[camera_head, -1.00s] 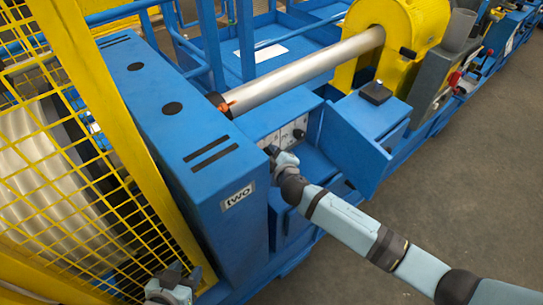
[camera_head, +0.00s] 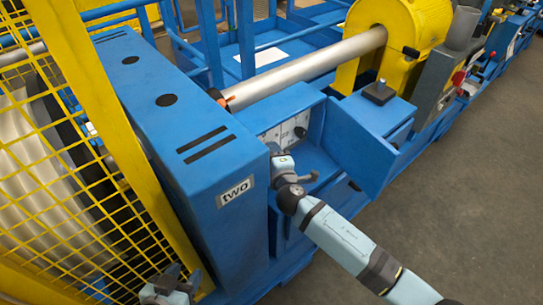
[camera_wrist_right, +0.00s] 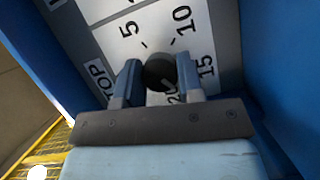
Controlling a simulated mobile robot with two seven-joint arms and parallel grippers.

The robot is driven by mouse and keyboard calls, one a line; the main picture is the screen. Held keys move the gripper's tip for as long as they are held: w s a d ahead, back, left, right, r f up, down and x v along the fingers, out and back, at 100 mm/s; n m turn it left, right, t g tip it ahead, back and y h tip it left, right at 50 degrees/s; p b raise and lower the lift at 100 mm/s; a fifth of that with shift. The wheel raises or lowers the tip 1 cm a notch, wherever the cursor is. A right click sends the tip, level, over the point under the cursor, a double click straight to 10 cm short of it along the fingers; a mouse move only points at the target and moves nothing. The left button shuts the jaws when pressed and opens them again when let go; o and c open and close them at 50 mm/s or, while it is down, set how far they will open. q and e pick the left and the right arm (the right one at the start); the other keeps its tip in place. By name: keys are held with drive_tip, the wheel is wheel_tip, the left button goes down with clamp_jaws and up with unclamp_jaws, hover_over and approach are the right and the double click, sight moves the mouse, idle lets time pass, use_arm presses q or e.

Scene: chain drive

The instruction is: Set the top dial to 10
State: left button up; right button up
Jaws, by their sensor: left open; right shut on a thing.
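The top dial (camera_wrist_right: 159,72) is a round black knob on a light panel with a "TOP" label and the numbers 5, 10, 15 and part of a 20 around it. My right gripper (camera_wrist_right: 160,78) is shut on this knob, one finger on each side. Where the dial's pointer stands I cannot tell. In the head view the dial panel (camera_head: 272,136) sits in a recess of the blue machine, and my right gripper (camera_head: 272,150) reaches into it, hiding the gripped dial. My left gripper (camera_head: 170,282) is open and empty at the lower left, beside the yellow guard.
The blue cabinet marked "two" (camera_head: 195,150) stands left of the panel. An open blue door (camera_head: 360,150) stands to its right. A yellow mesh guard (camera_head: 60,200) fills the left side. A silver shaft (camera_head: 305,70) runs behind. Grey floor is clear at right.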

idle(0.3)
drive_tip(key=o, duration=0.9)
drive_tip(key=shift+s+d, duration=0.1)
